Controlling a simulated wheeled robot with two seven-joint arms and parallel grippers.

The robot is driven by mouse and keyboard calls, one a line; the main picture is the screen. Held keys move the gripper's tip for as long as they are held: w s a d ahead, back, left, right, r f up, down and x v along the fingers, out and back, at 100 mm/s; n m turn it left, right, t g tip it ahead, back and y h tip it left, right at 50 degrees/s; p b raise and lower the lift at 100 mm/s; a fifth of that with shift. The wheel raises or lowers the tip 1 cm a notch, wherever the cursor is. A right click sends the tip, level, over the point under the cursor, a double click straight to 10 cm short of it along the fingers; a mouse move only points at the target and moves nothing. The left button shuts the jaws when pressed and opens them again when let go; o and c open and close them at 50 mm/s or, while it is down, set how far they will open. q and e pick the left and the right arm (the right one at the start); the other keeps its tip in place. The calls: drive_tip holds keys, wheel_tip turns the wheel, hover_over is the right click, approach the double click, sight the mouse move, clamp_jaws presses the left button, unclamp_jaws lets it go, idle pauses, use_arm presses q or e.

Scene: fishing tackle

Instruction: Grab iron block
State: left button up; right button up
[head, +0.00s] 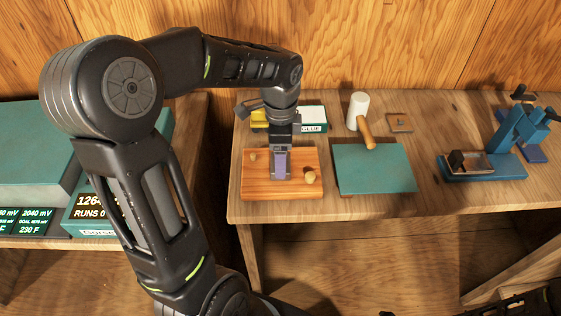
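My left gripper (281,170) points down over the wooden board (255,187) at the left of the bench. A narrow grey-purple block-like shape (281,162) shows at its fingertips, between the two round wooden knobs of the board. This may be the iron block or part of the gripper; I cannot tell which. The fingers are small and overlap this shape, so whether they are open or shut on it is unclear. No other thing in view is clearly an iron block.
A glue box (313,119) and a yellow item (259,119) stand behind the board. To the right are a mallet (360,116), a green mat (375,168), a small wooden square (400,122) and a blue vise-like tool (520,135). The wooden wall closes the back.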

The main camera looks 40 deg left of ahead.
use_arm(q)
clamp_jaws()
idle(0.6)
drive_tip(key=shift+r, duration=0.1)
wheel_tip(320, 180, up, 10)
drive_tip(key=shift+f+b, duration=0.1)
drive_tip(key=shift+b, duration=0.25)
idle(0.6)
